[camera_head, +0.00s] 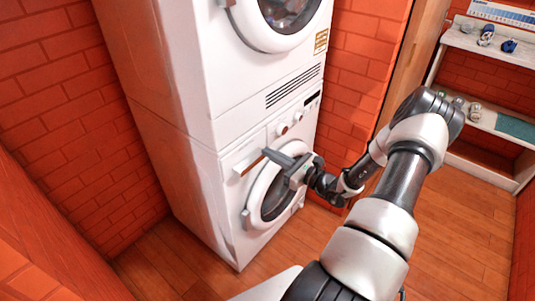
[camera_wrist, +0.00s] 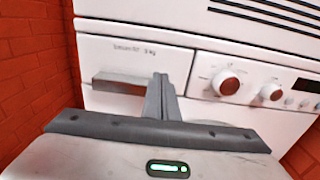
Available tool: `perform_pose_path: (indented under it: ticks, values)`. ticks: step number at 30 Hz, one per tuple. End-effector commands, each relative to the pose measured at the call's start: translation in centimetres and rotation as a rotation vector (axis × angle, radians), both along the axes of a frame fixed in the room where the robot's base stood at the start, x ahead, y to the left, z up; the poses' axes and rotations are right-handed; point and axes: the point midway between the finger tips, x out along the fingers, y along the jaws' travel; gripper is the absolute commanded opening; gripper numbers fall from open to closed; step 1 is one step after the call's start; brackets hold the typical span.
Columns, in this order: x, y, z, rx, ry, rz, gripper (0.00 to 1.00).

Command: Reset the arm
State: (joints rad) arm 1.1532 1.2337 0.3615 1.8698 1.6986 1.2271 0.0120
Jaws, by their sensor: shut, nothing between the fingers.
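My gripper (camera_head: 273,155) is shut and empty in front of the lower white machine (camera_head: 231,213), near its upper front panel and round door. In the wrist view, my gripper's fingers (camera_wrist: 160,85) are together and point at the panel. They sit just right of the drawer handle (camera_wrist: 118,84) and left of the red knobs (camera_wrist: 229,86). I cannot tell whether the fingertips touch the panel. My arm reaches in from the lower right of the head view and partly covers the lower machine's round door (camera_head: 262,197).
Another white machine (camera_head: 186,65) with a round door stands on top of the lower one. Red brick walls (camera_head: 55,110) stand behind and to the left. A shelf (camera_head: 490,45) with small items is at the right. The wooden floor (camera_head: 455,215) at the right is clear.

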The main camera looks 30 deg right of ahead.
Motion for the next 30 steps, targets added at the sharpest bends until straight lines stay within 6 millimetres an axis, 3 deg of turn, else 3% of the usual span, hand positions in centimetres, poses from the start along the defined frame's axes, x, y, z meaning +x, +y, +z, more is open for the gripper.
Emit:
perform_pose_path:
  ticks: [6,12,23,26,30]
  values:
    - [-4.9,-2.3,0.1,0.0,0.003,-0.004,0.0]
    - [-8.1,-3.6,0.0,0.0,0.002,-0.002,0.0]
    - [-9.6,-4.1,-0.1,-0.001,0.003,0.002,0.0]
    - [-9.4,-3.3,0.4,-0.03,0.012,0.043,0.0]
    - [-9.2,0.6,2.2,-0.181,0.067,0.248,0.0]
